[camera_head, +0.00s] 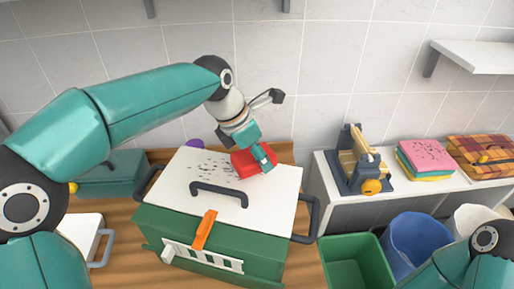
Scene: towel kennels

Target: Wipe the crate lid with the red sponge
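The crate (215,236) is green with a white lid (272,199) on top. The lid has a dark handle (219,192) and dark specks (213,167) over its back left and middle. The red sponge (246,163) is at the lid's back right, on or just above the surface; I cannot tell whether it touches. My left gripper (263,157) reaches down from above and is shut on the sponge, with one teal finger showing in front of it. The other finger is hidden. Of my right arm only a part shows at the lower right; its gripper is out of view.
An orange latch (204,229) hangs at the crate's front, with dark side handles. Right are a green bin (352,262), a blue bin (414,243) and a whitish bin. A white counter (400,186) holds folded cloths (427,160) and a blue-yellow device (358,165). A teal box (112,177) stands left.

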